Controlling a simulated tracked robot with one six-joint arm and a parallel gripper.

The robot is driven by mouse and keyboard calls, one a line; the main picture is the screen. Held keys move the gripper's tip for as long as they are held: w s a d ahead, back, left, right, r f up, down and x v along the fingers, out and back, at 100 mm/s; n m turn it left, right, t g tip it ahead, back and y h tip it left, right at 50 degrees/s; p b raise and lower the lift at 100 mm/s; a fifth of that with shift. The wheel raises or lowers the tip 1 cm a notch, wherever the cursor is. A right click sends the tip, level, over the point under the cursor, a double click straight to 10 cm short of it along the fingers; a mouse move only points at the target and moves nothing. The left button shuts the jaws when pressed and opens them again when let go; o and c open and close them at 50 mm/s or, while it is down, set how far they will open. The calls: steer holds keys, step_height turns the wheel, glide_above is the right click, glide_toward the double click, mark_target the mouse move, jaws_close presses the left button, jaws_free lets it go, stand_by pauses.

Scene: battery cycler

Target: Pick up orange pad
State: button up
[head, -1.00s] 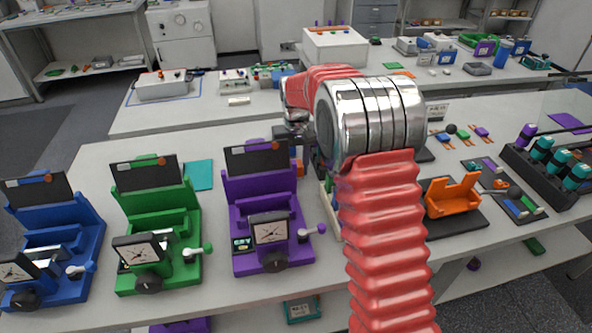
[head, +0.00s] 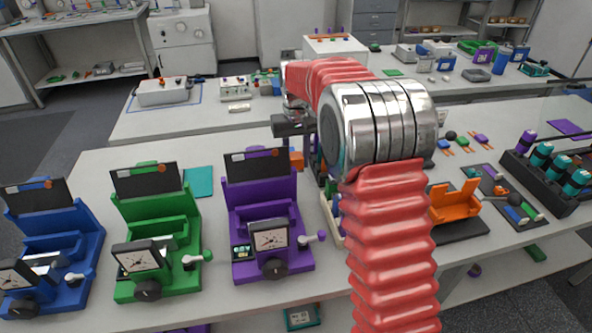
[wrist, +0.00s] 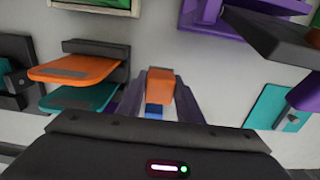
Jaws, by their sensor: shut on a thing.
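My gripper (wrist: 160,92) is shut on a small orange block-like piece, the orange pad (wrist: 160,84), in the middle of the wrist view. A blue part (wrist: 154,110) shows just below the orange, between the fingers. In the head view, the orange pad (head: 296,160) shows under the dark end of my arm, right of the purple device's upright panel. My fingertips are mostly hidden there. Whether the pad is clear of the table cannot be told for sure.
In the wrist view, a flat orange plate (wrist: 75,67) sits in a dark rack over a teal plate (wrist: 82,97). Purple (head: 268,225), green (head: 155,240) and blue (head: 50,250) devices stand at left in the head view. An orange cradle (head: 455,202) is at right.

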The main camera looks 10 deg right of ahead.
mark_target(296, 156)
steer(key=shift+r, duration=2.15)
steer(key=o, duration=0.5)
steer(key=c, duration=0.4)
steer(key=shift+r, duration=0.1)
